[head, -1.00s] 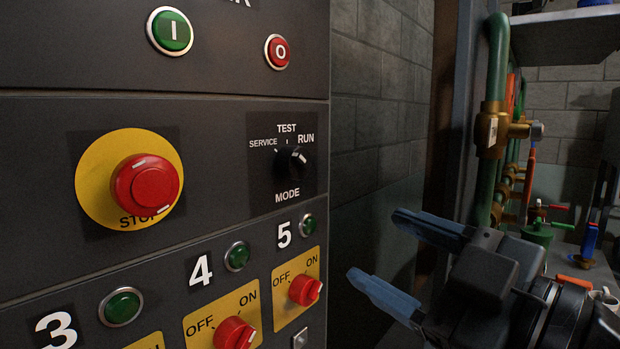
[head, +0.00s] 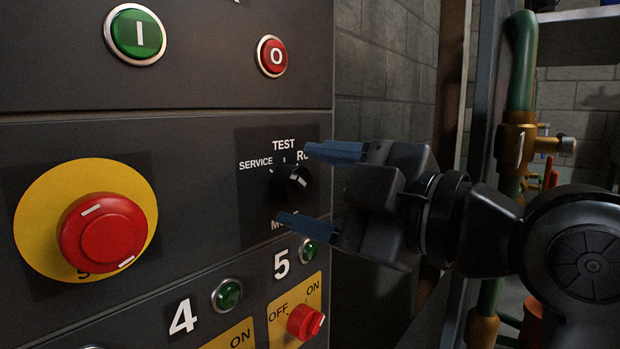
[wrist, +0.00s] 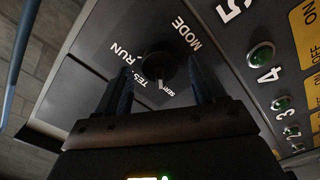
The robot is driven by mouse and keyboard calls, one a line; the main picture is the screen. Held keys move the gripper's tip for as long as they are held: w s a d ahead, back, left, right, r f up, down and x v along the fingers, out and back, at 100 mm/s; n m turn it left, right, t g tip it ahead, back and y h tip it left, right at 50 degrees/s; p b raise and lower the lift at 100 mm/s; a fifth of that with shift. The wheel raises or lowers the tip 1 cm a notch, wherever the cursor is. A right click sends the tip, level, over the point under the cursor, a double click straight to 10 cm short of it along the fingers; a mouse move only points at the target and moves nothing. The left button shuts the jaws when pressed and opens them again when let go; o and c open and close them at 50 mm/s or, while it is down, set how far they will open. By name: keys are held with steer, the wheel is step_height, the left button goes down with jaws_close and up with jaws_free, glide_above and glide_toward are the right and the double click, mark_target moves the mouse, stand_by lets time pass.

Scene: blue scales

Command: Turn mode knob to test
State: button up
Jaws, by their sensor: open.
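The mode knob (head: 292,184) is a small black knob on the dark control panel, with SERVICE, TEST and RUN lettered around its top and MODE below. It also shows in the wrist view (wrist: 157,65). A white mark shows on it, but I cannot tell surely which label it points to. My gripper (head: 294,187) is open, with one blue finger above the knob and one below it in the head view. In the wrist view the knob lies between and just beyond the fingertips. Contact is not clear. The upper finger partly covers RUN, the lower one MODE.
A red stop button (head: 102,232) on a yellow disc sticks out at the left. Green (head: 138,35) and red (head: 272,56) push buttons are above. Below are green lamps and a red OFF/ON switch (head: 305,322). Green pipes (head: 520,60) stand at the right.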

steer(key=shift+w+a, duration=0.25)
steer(key=shift+a, duration=0.1)
steer(key=shift+c, duration=0.3)
steer(key=c, duration=1)
steer(key=shift+m, duration=0.3)
steer(key=m+p, duration=0.2)
steer(key=m, duration=0.2)
steer(key=shift+r+m, duration=0.1)
steer(key=shift+m, duration=0.2)
steer(key=shift+w+d+m+p, duration=0.1)
steer(key=shift+m+p, duration=1.25)
steer(key=shift+m, duration=0.95)
